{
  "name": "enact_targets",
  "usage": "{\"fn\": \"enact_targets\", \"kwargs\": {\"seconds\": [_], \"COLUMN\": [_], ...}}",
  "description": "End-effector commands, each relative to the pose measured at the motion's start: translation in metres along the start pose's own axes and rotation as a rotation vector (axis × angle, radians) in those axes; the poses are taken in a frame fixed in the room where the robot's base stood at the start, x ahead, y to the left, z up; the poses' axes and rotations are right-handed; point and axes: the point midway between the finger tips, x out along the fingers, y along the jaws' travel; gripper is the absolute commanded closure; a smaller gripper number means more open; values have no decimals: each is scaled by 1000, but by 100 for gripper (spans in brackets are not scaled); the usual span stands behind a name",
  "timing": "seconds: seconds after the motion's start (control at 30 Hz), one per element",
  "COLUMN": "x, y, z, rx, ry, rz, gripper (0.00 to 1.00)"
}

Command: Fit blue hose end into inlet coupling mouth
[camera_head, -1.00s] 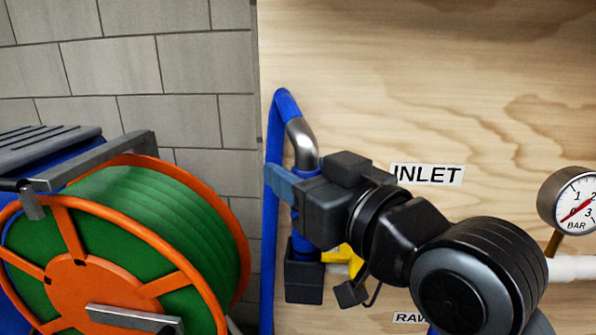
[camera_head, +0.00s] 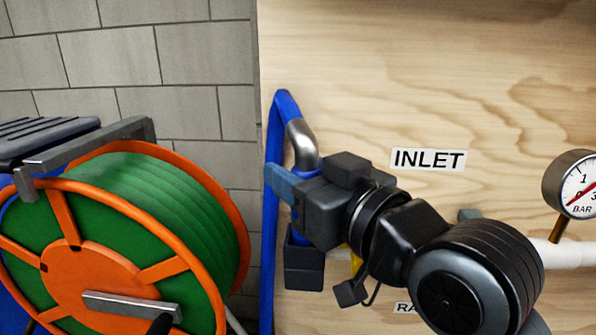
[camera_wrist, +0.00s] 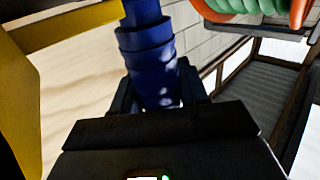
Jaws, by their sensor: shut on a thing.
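The blue hose (camera_head: 276,160) rises along the left edge of the wooden board, bends over a silver metal elbow (camera_head: 302,142) and comes down into my gripper (camera_head: 299,213). My gripper is shut on its blue end piece, which also shows as a stepped, ribbed blue sleeve (camera_wrist: 147,48) in the wrist view. A yellow part (camera_head: 355,262) shows partly behind my gripper and fills the left of the wrist view (camera_wrist: 70,32). I cannot make out the inlet coupling mouth. My gripper and wrist cover the area below and left of the INLET label (camera_head: 429,159).
A green hose reel with orange rims (camera_head: 150,215) stands close at the left, before a grey block wall (camera_head: 190,65). A pressure gauge (camera_head: 576,187) and a white pipe (camera_head: 565,254) are at the right. The upper board (camera_head: 420,70) is bare.

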Motion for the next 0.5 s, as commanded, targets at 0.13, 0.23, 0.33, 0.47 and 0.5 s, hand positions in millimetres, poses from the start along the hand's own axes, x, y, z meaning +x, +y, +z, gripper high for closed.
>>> {"fn": "enact_targets", "kwargs": {"seconds": [0.13, 0.23, 0.33, 0.47, 0.5], "x": [0, 0, 0, 0, 0], "y": [0, 0, 0, 0, 0], "z": [4, 5, 4, 4, 4], "rx": [0, 0, 0, 0, 0], "ry": [1, 1, 1, 1, 1], "rz": [0, 0, 0, 0, 0], "gripper": [92, 55, 45, 33, 29]}}
